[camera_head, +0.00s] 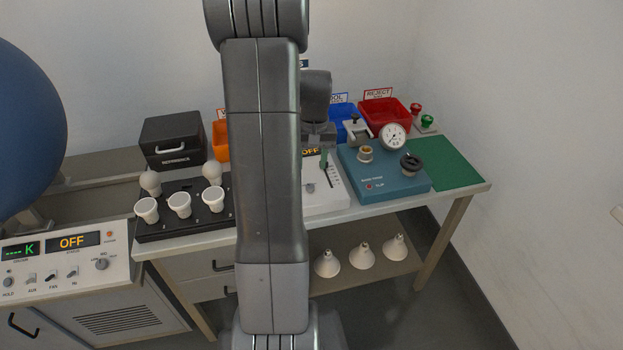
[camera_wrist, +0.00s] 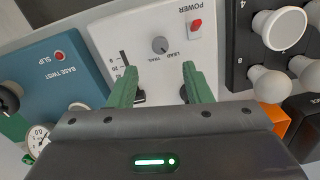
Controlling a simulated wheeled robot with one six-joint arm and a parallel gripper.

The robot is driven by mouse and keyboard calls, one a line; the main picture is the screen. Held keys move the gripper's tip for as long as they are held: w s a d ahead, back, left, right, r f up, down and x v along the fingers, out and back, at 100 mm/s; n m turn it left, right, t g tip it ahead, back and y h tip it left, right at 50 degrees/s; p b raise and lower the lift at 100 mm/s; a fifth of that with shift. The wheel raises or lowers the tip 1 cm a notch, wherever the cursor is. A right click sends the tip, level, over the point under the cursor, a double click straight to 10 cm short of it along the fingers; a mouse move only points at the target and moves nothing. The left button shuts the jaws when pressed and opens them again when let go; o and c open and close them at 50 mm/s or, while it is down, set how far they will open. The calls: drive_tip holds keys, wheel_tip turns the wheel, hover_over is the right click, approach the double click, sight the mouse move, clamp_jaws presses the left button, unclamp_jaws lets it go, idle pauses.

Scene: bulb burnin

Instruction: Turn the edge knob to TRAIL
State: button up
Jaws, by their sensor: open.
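The edge knob (camera_wrist: 160,45) is a small round grey knob on a white panel (camera_wrist: 145,22). The words LEAD and TRAIL are printed beside it; I cannot tell which its pointer faces. My gripper (camera_wrist: 159,68) is open, its two green fingers apart and empty. In the wrist view the knob shows just beyond the fingertips, between their lines, and nothing shows them touching it. In the head view the white panel (camera_head: 325,200) is partly hidden behind my arm, and the knob (camera_head: 310,187) shows small beside the arm.
A red POWER switch (camera_wrist: 196,25) and a slider (camera_wrist: 123,58) are near the knob. The blue base-twist box (camera_head: 385,172) and the black bulb rack (camera_head: 185,222) flank the panel. A green mat (camera_head: 450,160) lies clear at the right.

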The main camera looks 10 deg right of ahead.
sight(311, 186)
wheel_tip(311, 186, down, 8)
drive_tip(key=shift+a+r, duration=0.1)
drive_tip(key=shift+a, duration=0.05)
idle(0.3)
clamp_jaws()
